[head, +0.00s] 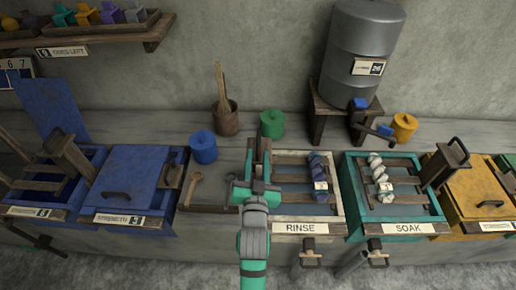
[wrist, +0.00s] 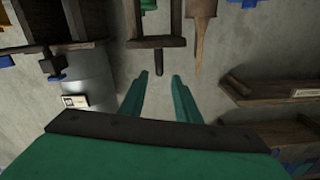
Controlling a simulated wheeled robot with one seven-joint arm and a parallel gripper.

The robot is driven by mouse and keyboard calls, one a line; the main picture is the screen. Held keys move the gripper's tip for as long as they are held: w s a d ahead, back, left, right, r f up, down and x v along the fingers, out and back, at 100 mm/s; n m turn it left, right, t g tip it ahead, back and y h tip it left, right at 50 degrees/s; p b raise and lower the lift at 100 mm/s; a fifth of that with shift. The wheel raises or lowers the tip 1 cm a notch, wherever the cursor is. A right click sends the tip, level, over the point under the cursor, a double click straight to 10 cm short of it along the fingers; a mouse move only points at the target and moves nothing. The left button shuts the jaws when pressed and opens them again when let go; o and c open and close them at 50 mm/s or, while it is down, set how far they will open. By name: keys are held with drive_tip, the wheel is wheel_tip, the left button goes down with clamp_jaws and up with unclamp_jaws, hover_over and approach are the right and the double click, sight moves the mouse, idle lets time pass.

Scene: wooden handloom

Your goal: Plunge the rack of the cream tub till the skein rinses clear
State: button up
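The cream tub (head: 340,208), labelled RINSE, stands at the centre of the bench. Its wooden rack (head: 292,180) carries a dark blue-violet skein (head: 318,168) with a pale tag, on the right side of the tub. A dark wooden handle (head: 262,150) rises at the tub's left side. My gripper (head: 256,184) is at that handle's near side. A dark wooden bar with a peg (wrist: 157,44) shows beyond the fingertips. The tub's left part is hidden by my arm.
A teal SOAK tub (head: 436,210) with a white skein stands close on the right, then a yellow lidded tub (head: 468,205). Blue tubs (head: 125,180) stand on the left. Blue (head: 203,147) and green (head: 272,123) jars and a grey barrel (head: 362,45) stand behind.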

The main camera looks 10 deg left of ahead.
drive_tip(key=shift+v, duration=1.15)
idle(0.4)
